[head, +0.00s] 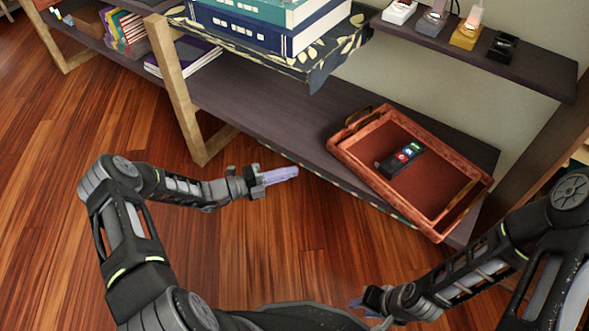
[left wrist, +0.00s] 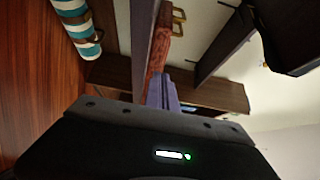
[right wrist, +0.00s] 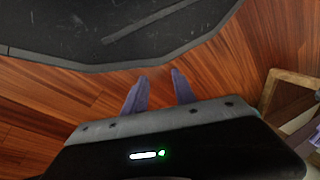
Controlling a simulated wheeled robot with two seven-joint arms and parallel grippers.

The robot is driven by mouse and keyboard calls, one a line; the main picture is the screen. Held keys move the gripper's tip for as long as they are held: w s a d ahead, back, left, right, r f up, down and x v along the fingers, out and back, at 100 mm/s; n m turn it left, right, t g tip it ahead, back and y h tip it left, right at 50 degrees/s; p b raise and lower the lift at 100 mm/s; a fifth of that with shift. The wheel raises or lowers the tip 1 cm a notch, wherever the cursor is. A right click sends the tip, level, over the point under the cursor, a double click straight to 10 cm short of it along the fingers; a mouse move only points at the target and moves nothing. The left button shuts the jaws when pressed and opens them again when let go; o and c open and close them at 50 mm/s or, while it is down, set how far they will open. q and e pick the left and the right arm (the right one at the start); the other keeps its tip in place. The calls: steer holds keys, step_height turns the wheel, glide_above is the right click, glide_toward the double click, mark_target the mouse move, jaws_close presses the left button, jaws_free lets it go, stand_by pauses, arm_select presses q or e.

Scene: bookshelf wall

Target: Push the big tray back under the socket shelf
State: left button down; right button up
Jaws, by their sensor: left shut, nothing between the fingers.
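The big tray (head: 440,186) is reddish wood with raised rims and a handle at each end. It sits askew on the low dark shelf (head: 268,107), its near corner at or slightly over the front edge. A small black device with coloured buttons (head: 400,158) lies in it. The socket shelf (head: 540,75) is above and behind the tray. My left gripper (head: 295,172) is shut and empty, in front of the low shelf, left of the tray and apart from it. In the left wrist view the tray (left wrist: 157,47) shows edge-on beyond the fingers. My right gripper (right wrist: 158,74) is open and empty over the floor.
Several small devices (head: 465,32) stand on the socket shelf. Big books (head: 262,35) lie on a leaf-patterned shelf left of it. A wooden shelf leg (head: 178,85) stands at left. The low shelf left of the tray is bare. The wooden floor (head: 260,235) in front looks clear.

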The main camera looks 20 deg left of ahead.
steer(key=shift+c, duration=0.4)
steer(key=shift+c, duration=0.8)
steer(key=c, duration=0.4)
arm_select(q)
steer(key=s+d+f+m+g+y, duration=0.3)
steer(key=s+d+f+m+g, duration=0.55)
steer(key=s+d+m, duration=0.45)
arm_select(e)
jaws_close()
arm_select(q)
steer(key=s+f+m+y, duration=0.1)
steer(key=s+m+y, duration=0.3)
steer(key=m, duration=1)
steer(key=s+a+f+m+y, duration=0.1)
steer(key=s+m+y, duration=0.2)
steer(key=s+m, duration=0.8)
steer(key=m+g, duration=0.1)
steer(key=m, duration=0.2)
steer(key=shift+s+a+y, duration=0.15)
steer(key=shift+a+y, duration=0.05)
steer(key=shift+y, duration=0.2)
steer(key=shift+d, duration=0.1)
